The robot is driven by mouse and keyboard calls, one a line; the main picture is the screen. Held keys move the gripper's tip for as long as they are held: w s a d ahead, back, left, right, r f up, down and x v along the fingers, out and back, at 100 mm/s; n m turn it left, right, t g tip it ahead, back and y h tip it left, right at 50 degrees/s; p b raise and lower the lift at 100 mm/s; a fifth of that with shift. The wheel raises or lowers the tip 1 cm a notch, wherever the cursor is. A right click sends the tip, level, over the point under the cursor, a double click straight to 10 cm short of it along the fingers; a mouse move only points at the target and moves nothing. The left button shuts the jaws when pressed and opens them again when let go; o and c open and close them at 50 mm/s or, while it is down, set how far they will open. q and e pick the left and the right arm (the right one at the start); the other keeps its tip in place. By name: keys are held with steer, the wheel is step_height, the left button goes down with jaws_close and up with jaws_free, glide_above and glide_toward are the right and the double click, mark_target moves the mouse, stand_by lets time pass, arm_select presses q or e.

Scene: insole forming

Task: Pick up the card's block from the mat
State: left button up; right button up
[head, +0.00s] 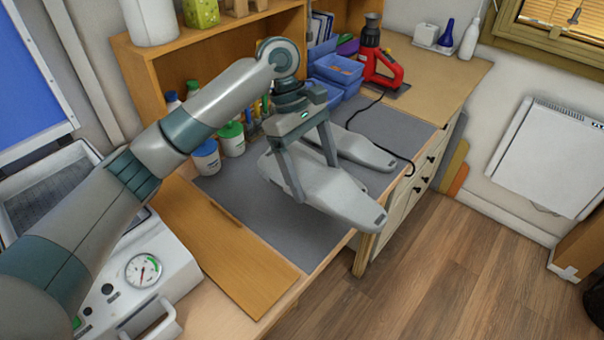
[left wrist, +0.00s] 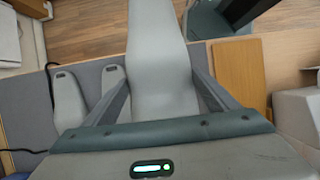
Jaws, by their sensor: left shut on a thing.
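A long grey foot-shaped block (head: 335,192) is between the fingers of my left gripper (head: 314,181), which is shut on it. The block appears raised above the grey mat (head: 235,215), and its narrow end reaches out past the table's front edge. It fills the middle of the left wrist view (left wrist: 160,70). Another grey block (head: 365,150) lies on the mat just behind it. The left wrist view shows two similar rounded ends, one further left (left wrist: 70,105) and one closer (left wrist: 112,78). I see no card. My right gripper is not in view.
A wooden board (head: 225,250) lies left of the mat, beside a white machine with a gauge (head: 143,271). Capped jars (head: 206,158), blue bins (head: 338,68) and a red tool (head: 382,65) with a black cord stand behind. Open floor lies in front.

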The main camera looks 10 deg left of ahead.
arm_select(q)
steer(key=shift+d+r, duration=0.15)
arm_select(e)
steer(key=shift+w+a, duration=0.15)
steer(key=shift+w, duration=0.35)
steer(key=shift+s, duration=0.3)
